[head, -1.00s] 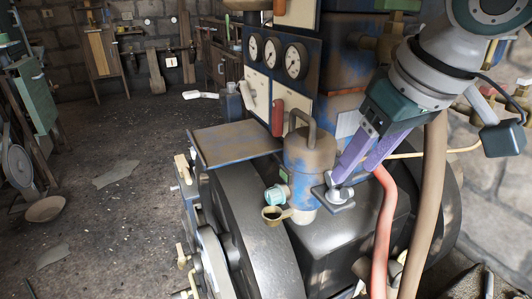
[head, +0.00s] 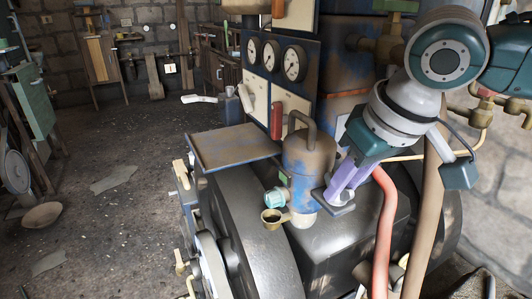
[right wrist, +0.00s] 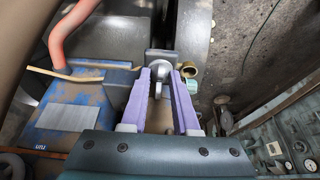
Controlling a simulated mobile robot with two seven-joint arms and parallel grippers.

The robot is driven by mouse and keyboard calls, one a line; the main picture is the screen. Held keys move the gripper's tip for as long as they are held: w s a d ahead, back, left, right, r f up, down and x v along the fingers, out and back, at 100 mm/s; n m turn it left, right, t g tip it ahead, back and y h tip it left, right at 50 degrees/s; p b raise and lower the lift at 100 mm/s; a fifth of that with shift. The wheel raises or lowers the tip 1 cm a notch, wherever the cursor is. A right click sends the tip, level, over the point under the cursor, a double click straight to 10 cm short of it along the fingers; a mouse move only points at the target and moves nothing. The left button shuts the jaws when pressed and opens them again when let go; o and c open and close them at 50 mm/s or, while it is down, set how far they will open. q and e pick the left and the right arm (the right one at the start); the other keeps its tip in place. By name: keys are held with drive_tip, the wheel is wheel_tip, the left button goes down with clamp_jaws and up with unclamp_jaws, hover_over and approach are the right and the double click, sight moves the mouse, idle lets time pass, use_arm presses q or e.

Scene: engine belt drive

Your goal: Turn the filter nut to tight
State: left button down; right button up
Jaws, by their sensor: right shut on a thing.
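The filter nut (right wrist: 160,70) looks like a small silver knob in front of a dark square plate (right wrist: 160,55). My right gripper (head: 338,194) has its purple fingers shut on it, one fingertip at each side in the right wrist view. In the head view the fingers cover most of the nut, and the plate (head: 341,211) shows just below them. The worn blue filter canister (head: 308,165) stands upright to the left of the fingers. No tight mark can be made out. My left gripper is not in view.
A red hose (head: 386,225) and a tan pipe (head: 431,210) run down close to the right of my gripper. A teal cap (head: 277,199) and a small brass cup (head: 272,217) stick out left of the canister. A gauge panel (head: 292,62) stands behind.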

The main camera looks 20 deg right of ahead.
clamp_jaws()
